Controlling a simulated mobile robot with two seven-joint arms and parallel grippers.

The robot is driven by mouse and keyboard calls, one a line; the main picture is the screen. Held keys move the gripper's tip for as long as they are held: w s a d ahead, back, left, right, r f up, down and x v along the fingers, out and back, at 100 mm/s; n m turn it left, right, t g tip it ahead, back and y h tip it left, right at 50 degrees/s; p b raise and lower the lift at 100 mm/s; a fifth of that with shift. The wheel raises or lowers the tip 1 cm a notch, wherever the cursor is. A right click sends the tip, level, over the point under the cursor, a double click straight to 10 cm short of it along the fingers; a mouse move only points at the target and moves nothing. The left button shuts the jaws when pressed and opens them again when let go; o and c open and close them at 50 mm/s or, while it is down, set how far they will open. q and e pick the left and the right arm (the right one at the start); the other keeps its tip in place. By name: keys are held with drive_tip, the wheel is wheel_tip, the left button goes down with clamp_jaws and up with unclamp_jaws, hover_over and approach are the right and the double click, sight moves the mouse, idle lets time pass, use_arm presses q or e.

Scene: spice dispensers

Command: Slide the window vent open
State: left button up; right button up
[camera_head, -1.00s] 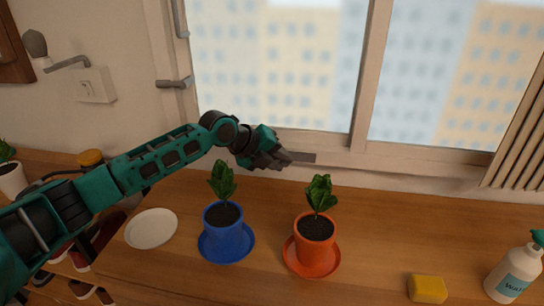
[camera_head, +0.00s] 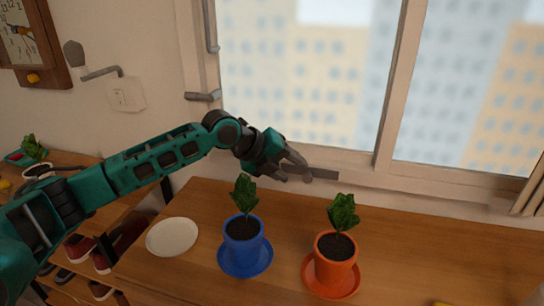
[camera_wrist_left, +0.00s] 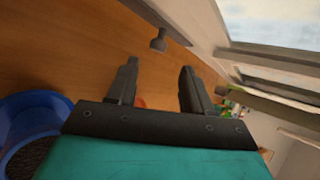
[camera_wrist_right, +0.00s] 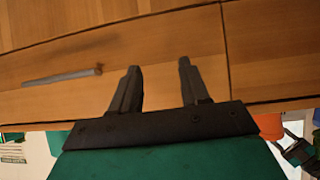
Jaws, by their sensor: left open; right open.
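The window vent shows as a grey strip (camera_head: 324,174) on the lower frame of the window, behind the potted plants. In the left wrist view a small grey knob (camera_wrist_left: 158,41) stands out from the strip. My left gripper (camera_head: 301,169) is open and empty at the left end of the strip, in front of the frame. In the left wrist view the knob lies beyond the fingertips (camera_wrist_left: 158,72), roughly between them, with a gap. The gripper hides the strip's left part. My right gripper (camera_wrist_right: 158,68) is open and empty, facing a wooden front; it is outside the head view.
A blue pot (camera_head: 242,240) and an orange pot (camera_head: 335,262) with plants stand on the counter below my left gripper. A white plate (camera_head: 172,237) lies to their left. A grey bar handle (camera_wrist_right: 62,77) is on the wooden front near my right gripper.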

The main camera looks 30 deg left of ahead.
use_arm(q)
drive_tip(key=v, duration=0.7)
idle(0.3)
